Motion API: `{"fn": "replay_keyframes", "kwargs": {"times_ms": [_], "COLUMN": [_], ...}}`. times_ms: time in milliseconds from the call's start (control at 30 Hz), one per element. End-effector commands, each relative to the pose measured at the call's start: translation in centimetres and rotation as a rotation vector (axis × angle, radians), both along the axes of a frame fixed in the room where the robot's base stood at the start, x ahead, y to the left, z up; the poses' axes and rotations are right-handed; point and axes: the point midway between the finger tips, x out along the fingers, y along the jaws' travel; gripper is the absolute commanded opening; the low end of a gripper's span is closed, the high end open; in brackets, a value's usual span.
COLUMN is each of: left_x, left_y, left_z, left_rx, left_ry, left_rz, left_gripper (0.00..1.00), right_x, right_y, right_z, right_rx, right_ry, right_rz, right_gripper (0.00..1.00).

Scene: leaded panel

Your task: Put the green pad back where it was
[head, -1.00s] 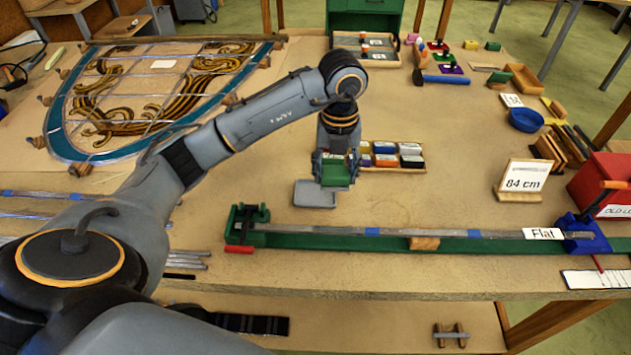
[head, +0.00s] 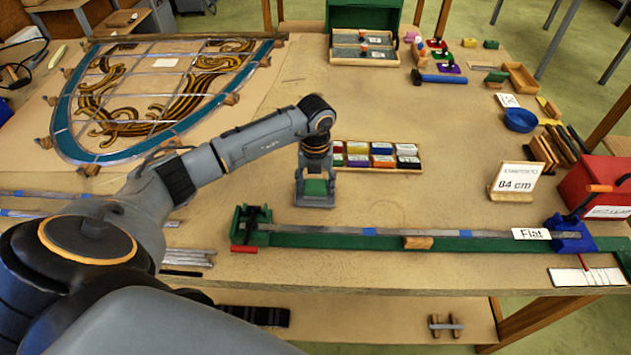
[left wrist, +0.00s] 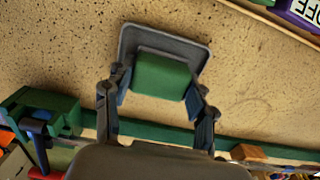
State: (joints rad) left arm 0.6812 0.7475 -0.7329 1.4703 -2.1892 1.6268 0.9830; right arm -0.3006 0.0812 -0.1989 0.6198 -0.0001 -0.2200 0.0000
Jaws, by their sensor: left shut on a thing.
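The green pad (head: 314,187) is a small green block between the fingers of my left gripper (head: 314,184). The left wrist view shows the pad (left wrist: 161,76) with a finger on each side, so my left gripper (left wrist: 160,100) is shut on it. A shallow grey square tray (head: 316,203) lies on the table under the gripper. In the left wrist view the tray's rim (left wrist: 135,38) shows around the pad. I cannot tell whether the pad touches the tray. My right gripper is not in view.
A wooden rack (head: 378,168) of several coloured blocks stands just behind and right of the gripper. A long green bar fixture (head: 350,241) with a clamp (head: 250,224) lies in front. The leaded panel (head: 160,95) is at back left.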

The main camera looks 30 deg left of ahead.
Motion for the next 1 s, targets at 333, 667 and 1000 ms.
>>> {"fn": "replay_keyframes", "kwargs": {"times_ms": [333,667,1000], "left_x": [0.0,0.0,0.2], "left_y": [0.0,0.0,0.1], "left_z": [-0.3,0.0,5.2], "left_rx": [0.000,0.000,0.001], "left_ry": [0.000,0.000,-0.008], "left_rz": [0.001,0.001,-0.001], "left_gripper": [0.79,0.79,0.79], "right_x": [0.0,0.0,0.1], "right_y": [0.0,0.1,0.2], "right_z": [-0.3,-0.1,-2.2], "right_rx": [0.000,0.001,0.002], "right_ry": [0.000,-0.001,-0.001], "right_rz": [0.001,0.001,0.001], "right_gripper": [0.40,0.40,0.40]}}
